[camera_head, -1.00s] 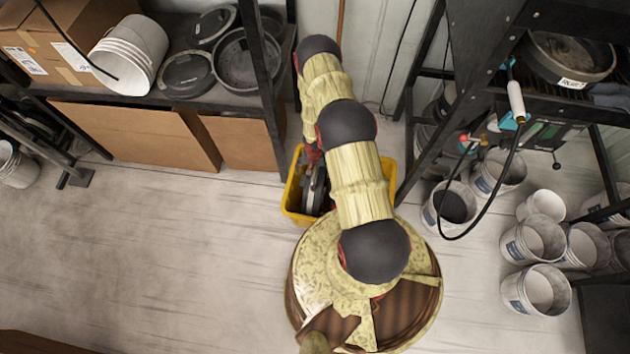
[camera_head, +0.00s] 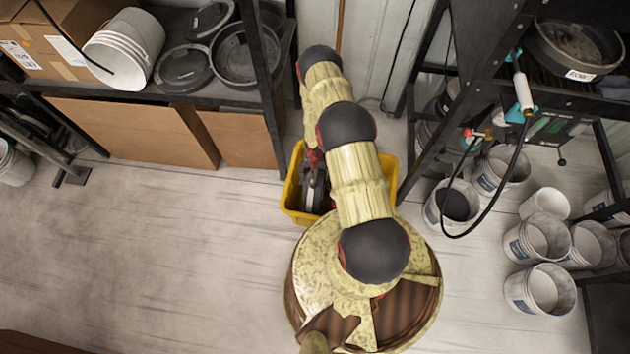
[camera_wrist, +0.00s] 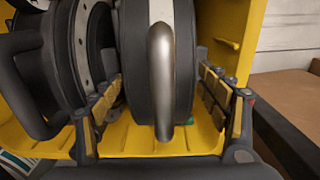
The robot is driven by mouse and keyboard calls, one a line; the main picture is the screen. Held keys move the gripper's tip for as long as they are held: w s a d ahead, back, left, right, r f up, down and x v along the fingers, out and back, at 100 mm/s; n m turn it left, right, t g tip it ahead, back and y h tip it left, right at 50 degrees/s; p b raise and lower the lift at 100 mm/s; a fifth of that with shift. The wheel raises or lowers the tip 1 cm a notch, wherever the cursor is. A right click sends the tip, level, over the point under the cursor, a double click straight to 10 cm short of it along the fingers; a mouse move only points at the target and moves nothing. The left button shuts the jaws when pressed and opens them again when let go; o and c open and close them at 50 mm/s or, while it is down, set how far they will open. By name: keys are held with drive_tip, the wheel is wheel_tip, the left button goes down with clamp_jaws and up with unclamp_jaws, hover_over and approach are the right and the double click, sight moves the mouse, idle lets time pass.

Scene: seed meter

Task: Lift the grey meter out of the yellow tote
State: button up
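The yellow tote (camera_head: 297,196) stands on the floor behind my base, partly hidden by my arm. The grey meter (camera_wrist: 158,75), a dark upright drum with a pale band and a curved silver handle, is in the tote; part of it shows in the head view (camera_head: 313,190). In the wrist view my gripper (camera_wrist: 160,85) has one finger on each side of this meter. A narrow gap seems to show by the right finger, so the fingers look open around it. In the head view my arm mostly hides the gripper.
Another dark round part (camera_wrist: 60,55) with a pale ring and a black handle lies close to the left finger. The tote's yellow wall (camera_wrist: 235,45) is close on the right. Shelf posts (camera_head: 265,85) and a bucket (camera_head: 452,205) flank the tote.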

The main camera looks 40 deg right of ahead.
drive_tip(key=c, duration=1.7)
drive_tip(key=shift+w+d, duration=0.1)
drive_tip(key=shift+w, duration=0.05)
drive_tip(key=shift+c, duration=0.7)
drive_tip(key=shift+r, duration=0.15)
wheel_tip(320, 180, up, 32)
drive_tip(key=p, duration=2.2)
drive_tip(key=shift+p, duration=0.3)
